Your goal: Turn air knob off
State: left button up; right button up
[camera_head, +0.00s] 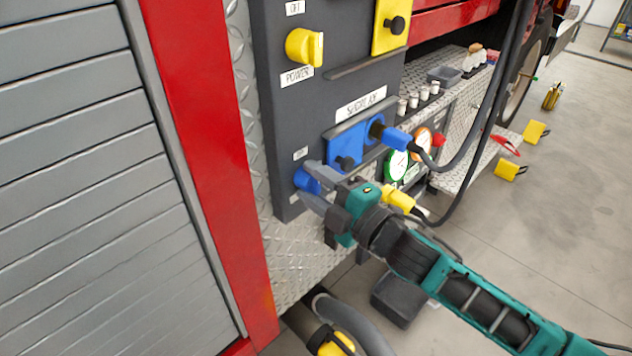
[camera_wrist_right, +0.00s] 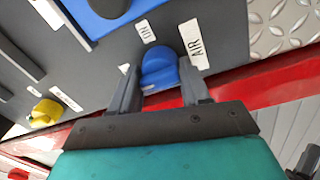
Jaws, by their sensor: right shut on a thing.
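The blue air knob (camera_head: 306,181) sits low on the dark grey panel of the red truck. My right gripper (camera_head: 312,182) is at the knob, its two grey fingers on either side of it and shut on it. In the right wrist view the knob (camera_wrist_right: 160,68) stands between the fingers of my right gripper (camera_wrist_right: 160,85). An "AIR" label (camera_wrist_right: 195,46) and a second small label (camera_wrist_right: 146,31) are beside the knob. The fingers hide part of the knob in the head view. My left gripper is not in view.
A yellow power knob (camera_head: 304,47) is higher on the panel. A blue plate (camera_head: 344,146) and blue plug (camera_head: 392,137) with a black cable are right of the air knob. Gauges (camera_head: 397,165) are close to my right gripper. A grey hose (camera_head: 345,325) is below.

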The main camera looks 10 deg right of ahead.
jog(key=shift+s+a+f, duration=0.1)
jog(key=shift+f, duration=0.25)
jog(key=o, duration=0.8)
jog(key=shift+o, duration=0.9)
jog(key=shift+r, duration=0.15)
jog(key=r+b+v, duration=0.1)
jog(key=v, duration=1.1)
jog(key=shift+s+d+f, duration=0.25)
jog(key=shift+s+f, duration=0.1)
jog(key=shift+f, duration=0.05)
